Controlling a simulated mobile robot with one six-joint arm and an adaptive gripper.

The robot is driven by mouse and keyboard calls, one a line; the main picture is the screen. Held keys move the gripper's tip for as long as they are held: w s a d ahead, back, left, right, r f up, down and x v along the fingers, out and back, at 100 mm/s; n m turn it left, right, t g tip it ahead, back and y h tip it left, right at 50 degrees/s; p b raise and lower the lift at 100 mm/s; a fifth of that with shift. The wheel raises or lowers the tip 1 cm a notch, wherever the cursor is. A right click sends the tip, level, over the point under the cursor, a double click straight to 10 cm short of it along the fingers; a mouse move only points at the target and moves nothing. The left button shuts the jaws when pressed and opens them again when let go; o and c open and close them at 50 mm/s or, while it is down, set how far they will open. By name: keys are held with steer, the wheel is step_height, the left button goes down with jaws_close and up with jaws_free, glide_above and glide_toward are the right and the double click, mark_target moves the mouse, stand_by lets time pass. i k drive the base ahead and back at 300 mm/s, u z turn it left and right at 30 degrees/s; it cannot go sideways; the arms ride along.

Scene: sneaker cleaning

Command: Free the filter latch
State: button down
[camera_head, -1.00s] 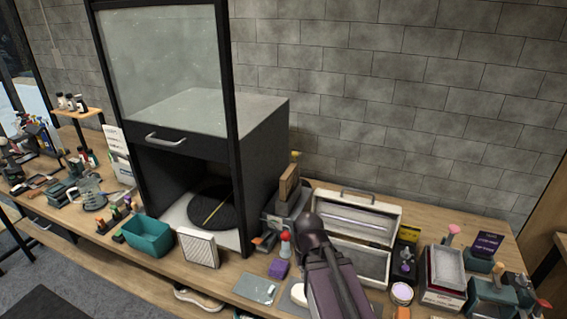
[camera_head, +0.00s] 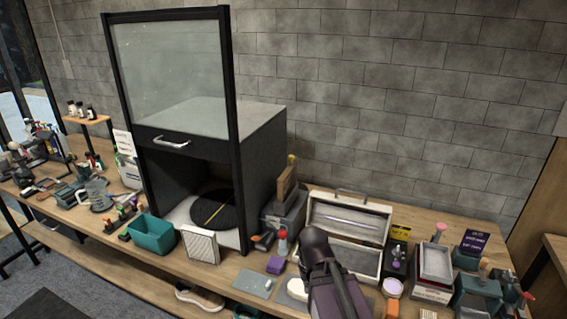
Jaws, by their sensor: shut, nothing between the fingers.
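A white-framed filter panel (camera_head: 200,246) stands upright on the bench, in front of the opening of a black-framed cabinet (camera_head: 262,150). No latch can be made out on the panel or on the cabinet at this size. The cabinet's glass front (camera_head: 170,75) is raised, with a metal handle (camera_head: 168,142) on its lower bar. A dark round turntable with a thin yellow stick on it shows inside. My arm rises from the bottom of the picture, right of the filter panel. My gripper does not show.
A teal bin (camera_head: 152,234) stands left of the filter panel. An open white case (camera_head: 347,217) lies behind my arm. A purple block (camera_head: 276,264) and a grey plate (camera_head: 254,283) lie near the front edge. Trays and bottles crowd the right end.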

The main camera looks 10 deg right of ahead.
mark_target(293, 158)
steer(key=z, duration=0.1)
steer(key=i, duration=0.95)
steer(key=u, duration=0.05)
